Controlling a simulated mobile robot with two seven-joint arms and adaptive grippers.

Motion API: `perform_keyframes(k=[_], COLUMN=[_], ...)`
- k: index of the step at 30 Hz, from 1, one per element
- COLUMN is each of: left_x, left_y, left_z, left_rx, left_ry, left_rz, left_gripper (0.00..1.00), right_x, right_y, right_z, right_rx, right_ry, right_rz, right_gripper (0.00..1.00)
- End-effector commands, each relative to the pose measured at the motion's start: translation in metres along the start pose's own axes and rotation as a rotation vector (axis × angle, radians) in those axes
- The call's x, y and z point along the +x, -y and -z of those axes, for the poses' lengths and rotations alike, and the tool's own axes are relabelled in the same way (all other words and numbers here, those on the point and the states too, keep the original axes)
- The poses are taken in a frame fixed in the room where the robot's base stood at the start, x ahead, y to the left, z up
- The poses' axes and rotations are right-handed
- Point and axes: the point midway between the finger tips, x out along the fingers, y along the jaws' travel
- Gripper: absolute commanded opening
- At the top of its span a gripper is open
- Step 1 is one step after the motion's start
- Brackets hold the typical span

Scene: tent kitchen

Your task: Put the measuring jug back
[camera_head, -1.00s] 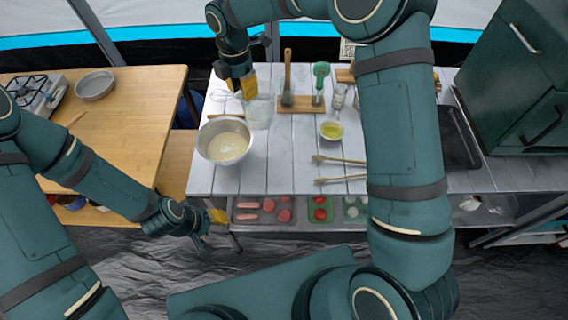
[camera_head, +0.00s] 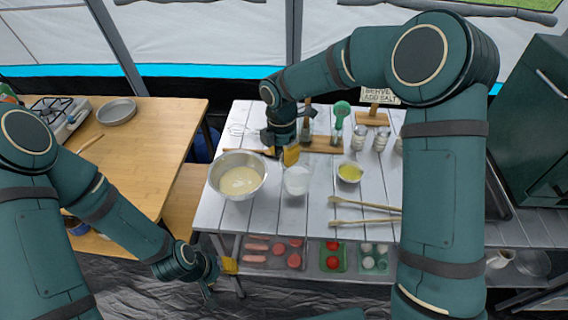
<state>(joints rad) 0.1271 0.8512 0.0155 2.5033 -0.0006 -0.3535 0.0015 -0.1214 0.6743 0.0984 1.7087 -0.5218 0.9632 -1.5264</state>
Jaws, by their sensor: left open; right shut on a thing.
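The measuring jug (camera_head: 297,182) is a clear, pale vessel just right of the metal mixing bowl (camera_head: 214,184), over the white slatted table (camera_head: 300,218). My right gripper (camera_head: 290,157) reaches down from behind it and is shut on the jug at its far upper side. The fingers hide part of its rim. I cannot tell whether its base touches the table. My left gripper (camera_head: 228,266) is open and empty, low in front of the table's left end.
A small bowl of yellow liquid (camera_head: 349,173) stands right of the jug. Two wooden utensils (camera_head: 365,204) lie in front of it. A wooden utensil stand (camera_head: 322,146) and small metal shakers (camera_head: 380,140) are behind. Trays of food (camera_head: 273,253) sit below the table's front edge.

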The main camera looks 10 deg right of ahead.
Motion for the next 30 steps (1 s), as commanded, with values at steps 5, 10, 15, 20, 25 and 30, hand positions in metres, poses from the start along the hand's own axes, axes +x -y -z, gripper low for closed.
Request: perform_keyframes(k=[5,10,15,20,25,30], left_x=[0.008,0.008,0.008,0.009,0.009,0.008], left_y=[0.003,0.003,0.003,0.003,0.003,0.003], left_z=[0.001,0.001,0.001,0.001,0.001,0.001], left_rx=[0.000,0.000,0.000,0.000,0.000,0.000], left_ry=[-0.004,-0.005,-0.005,-0.005,-0.005,-0.005], left_rz=[0.000,0.000,0.000,0.000,0.000,0.000], left_gripper=[0.47,0.47,0.47,0.47,0.47,0.47], right_x=[0.028,0.030,0.031,0.033,0.033,0.031], right_y=[-0.001,-0.002,-0.002,-0.002,-0.002,-0.002], right_z=[0.000,0.000,0.000,0.000,0.000,0.000], right_rx=[-0.002,-0.001,-0.001,-0.001,-0.001,-0.001], right_ry=[0.000,0.001,0.000,0.000,0.000,0.000], right_rz=[0.003,0.000,0.001,0.001,0.001,0.001], right_gripper=[0.00,0.00,0.00,0.55,0.55,0.55])
